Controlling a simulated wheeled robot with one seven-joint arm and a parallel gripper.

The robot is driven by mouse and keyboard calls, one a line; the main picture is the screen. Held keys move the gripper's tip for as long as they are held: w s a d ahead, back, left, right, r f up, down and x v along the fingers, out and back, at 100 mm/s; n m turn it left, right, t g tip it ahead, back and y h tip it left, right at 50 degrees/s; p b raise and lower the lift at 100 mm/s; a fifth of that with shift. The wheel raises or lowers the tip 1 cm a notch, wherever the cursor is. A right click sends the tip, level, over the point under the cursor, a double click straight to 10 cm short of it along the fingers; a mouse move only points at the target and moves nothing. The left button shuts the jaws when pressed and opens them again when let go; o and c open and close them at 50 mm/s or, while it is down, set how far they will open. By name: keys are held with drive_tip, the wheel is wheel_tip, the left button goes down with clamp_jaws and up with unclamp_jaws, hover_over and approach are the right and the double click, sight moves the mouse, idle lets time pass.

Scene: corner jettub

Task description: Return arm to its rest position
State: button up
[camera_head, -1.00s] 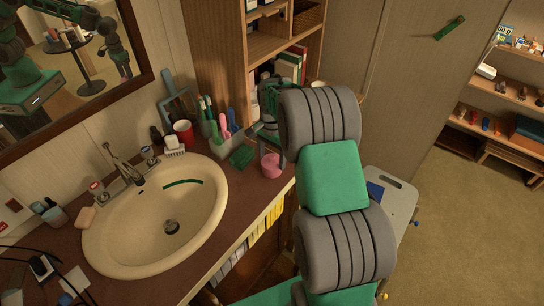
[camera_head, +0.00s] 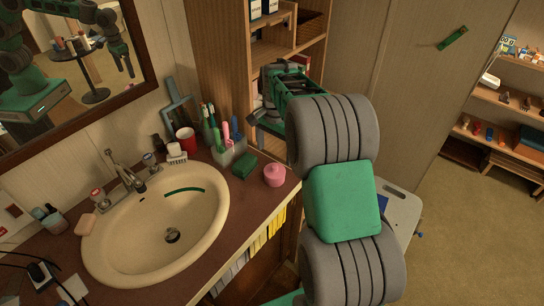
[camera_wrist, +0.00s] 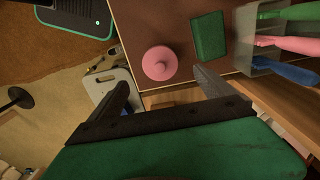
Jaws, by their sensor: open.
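My arm (camera_head: 344,200), with grey ribbed joints and a green link, rises in front of the counter's right end in the head view. My gripper (camera_head: 258,128) is above the counter, near the wooden shelf. In the wrist view my gripper (camera_wrist: 165,88) shows two dark fingers spread apart with nothing between them. A pink lidded jar (camera_wrist: 159,63) stands on the counter beyond the fingertips, apart from them. The jar also shows in the head view (camera_head: 274,175), below my gripper. Part of my gripper is hidden by the arm in the head view.
A cup of brushes (camera_head: 228,146), a green block (camera_head: 244,165) and a red cup (camera_head: 186,138) stand on the counter beside the sink (camera_head: 155,225). The open wooden shelf (camera_head: 275,50) is close behind my gripper. Clear floor (camera_head: 470,220) lies to the right.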

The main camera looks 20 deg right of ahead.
drive_tip(key=shift+r, duration=0.25)
drive_tip(key=n, duration=0.1)
drive_tip(key=w+n, duration=0.1)
drive_tip(key=n, duration=0.1)
drive_tip(key=shift+d, duration=0.1)
drive_tip(key=s+f+n, duration=0.1)
drive_tip(key=f, duration=0.1)
drive_tip(key=s+f+n, duration=0.1)
drive_tip(key=s+f, duration=0.1)
drive_tip(key=s+a+f+n, duration=0.1)
drive_tip(key=s+f, duration=0.1)
drive_tip(key=shift+s+g, duration=0.1)
drive_tip(key=shift+g, duration=0.2)
drive_tip(key=s, duration=0.1)
drive_tip(key=s+f+n, duration=0.1)
drive_tip(key=s, duration=0.1)
drive_tip(key=shift+s+a+f+n+g, duration=0.15)
drive_tip(key=shift+a+n+g, duration=0.15)
drive_tip(key=shift+a, duration=0.1)
drive_tip(key=s+a+r+n+t, duration=0.1)
drive_tip(key=s+a+r+n, duration=0.2)
drive_tip(key=s, duration=0.5)
drive_tip(key=s+a+r+n+t, duration=0.1)
drive_tip(key=s+a+r, duration=0.3)
drive_tip(key=s, duration=0.4)
wheel_tip(320, 180, up, 6)
drive_tip(key=w+a+t, duration=0.1)
drive_tip(key=a+t, duration=0.1)
drive_tip(key=shift+w+a+n+t, duration=0.3)
drive_tip(key=shift+a, duration=0.1)
